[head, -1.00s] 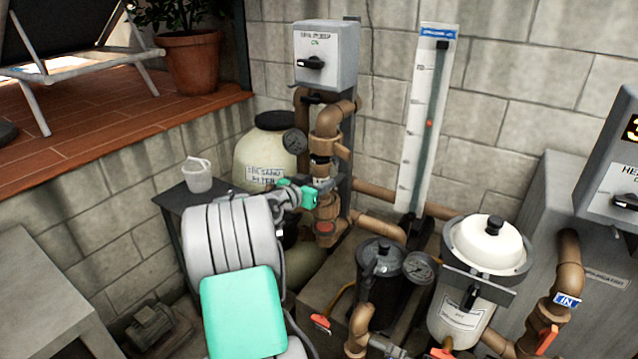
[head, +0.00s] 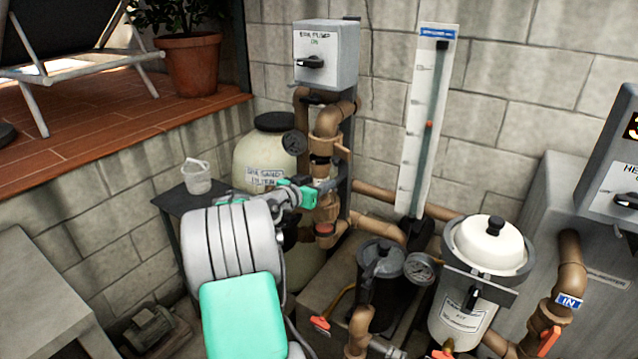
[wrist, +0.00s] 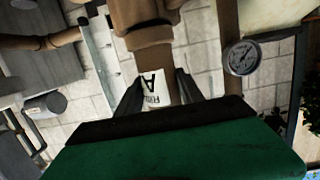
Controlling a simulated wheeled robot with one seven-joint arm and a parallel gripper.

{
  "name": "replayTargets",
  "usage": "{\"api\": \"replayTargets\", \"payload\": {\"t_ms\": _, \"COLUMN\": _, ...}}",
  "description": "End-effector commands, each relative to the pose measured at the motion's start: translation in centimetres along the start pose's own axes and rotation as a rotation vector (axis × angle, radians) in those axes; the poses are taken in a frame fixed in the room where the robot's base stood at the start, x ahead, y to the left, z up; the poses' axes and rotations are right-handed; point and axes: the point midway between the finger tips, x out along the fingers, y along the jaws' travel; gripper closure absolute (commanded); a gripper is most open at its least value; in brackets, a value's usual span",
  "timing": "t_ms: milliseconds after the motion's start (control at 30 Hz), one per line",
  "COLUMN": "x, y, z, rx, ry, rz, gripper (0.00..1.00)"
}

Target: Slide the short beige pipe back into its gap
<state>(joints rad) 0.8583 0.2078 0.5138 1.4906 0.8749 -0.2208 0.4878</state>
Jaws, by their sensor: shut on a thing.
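The short beige pipe (wrist: 183,88) shows in the wrist view with a white label (wrist: 155,92) around it, between the two dark fingers of my gripper (wrist: 158,96). My gripper is shut on it. A wider brown fitting (wrist: 150,35) is at its upper end in that view, and I cannot tell whether they touch. In the head view my gripper (head: 326,187) is at the upright pipe column left of centre, below the upper brown fitting (head: 327,122) and above the lower fitting with a red part (head: 325,230). My fingers partly hide the pipe there.
A pressure gauge (head: 294,143) stands close to the column, with the cream sand filter tank (head: 262,155) behind. A grey switch box (head: 326,55) is above. A dark-lidded strainer (head: 380,258) and a white-lidded canister (head: 488,245) stand at right.

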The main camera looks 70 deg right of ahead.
Motion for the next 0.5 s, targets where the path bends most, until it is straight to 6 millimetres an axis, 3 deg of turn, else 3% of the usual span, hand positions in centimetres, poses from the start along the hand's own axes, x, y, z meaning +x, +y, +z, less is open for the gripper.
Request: {"api": "replayTargets", "payload": {"t_ms": 500, "x": 1.5, "y": 0.0, "z": -0.3, "rx": 0.002, "ry": 0.002, "rz": 0.001, "gripper": 0.91}}
